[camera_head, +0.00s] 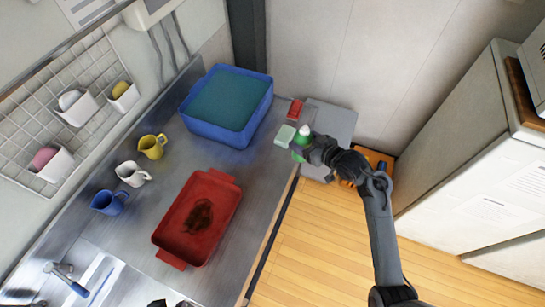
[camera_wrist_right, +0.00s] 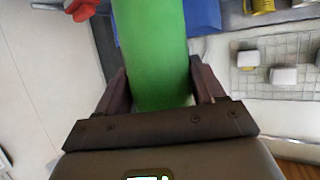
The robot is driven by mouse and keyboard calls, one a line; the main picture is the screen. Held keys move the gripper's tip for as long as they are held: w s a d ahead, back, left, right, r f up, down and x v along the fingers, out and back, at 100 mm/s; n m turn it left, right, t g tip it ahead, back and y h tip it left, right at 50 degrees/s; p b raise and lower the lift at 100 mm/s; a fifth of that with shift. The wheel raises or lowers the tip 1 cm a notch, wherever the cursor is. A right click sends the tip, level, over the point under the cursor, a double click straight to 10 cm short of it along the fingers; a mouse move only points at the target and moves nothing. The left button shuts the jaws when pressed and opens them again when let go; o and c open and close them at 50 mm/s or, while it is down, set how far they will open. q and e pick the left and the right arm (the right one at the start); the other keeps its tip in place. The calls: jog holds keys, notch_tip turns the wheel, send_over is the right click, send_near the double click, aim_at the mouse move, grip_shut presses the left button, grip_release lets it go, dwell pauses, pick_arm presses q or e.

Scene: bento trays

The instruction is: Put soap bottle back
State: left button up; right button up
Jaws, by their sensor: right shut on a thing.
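The green soap bottle (camera_head: 299,153) with a pale cap is in the head view, at the right end of the steel counter, beside a light green sponge (camera_head: 285,135). My right gripper (camera_head: 311,151) is shut on the bottle. In the right wrist view the green bottle (camera_wrist_right: 153,55) stands between the two fingers of my right gripper (camera_wrist_right: 159,92). The bottle's base is partly hidden, so I cannot tell whether it touches the surface. My left gripper is not in view.
A red tray (camera_head: 225,225) with a dark stain lies on the counter (camera_head: 160,207). A blue tub (camera_head: 215,131) stands behind it. Yellow (camera_head: 152,146), white (camera_head: 131,174) and blue (camera_head: 107,202) mugs stand at the left. A red item (camera_head: 295,109) lies near the sponge.

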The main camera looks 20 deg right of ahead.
jog(key=shift+w+a+f+b, duration=0.15)
jog(key=shift+w+a+f, duration=1)
jog(key=shift+a+f, duration=0.45)
jog(key=shift+w+a+f+b, duration=0.2)
jog(key=shift+w+a+f, duration=1)
jog(key=shift+f, duration=0.7)
jog(key=shift+w+a+f+b, duration=0.15)
jog(key=shift+w+a+f, duration=0.95)
jog(key=shift+a+f, duration=0.55)
jog(key=shift+d+f, duration=0.15)
jog(key=shift+d, duration=0.05)
jog(key=shift+f, duration=0.2)
jog(key=o, duration=1.3)
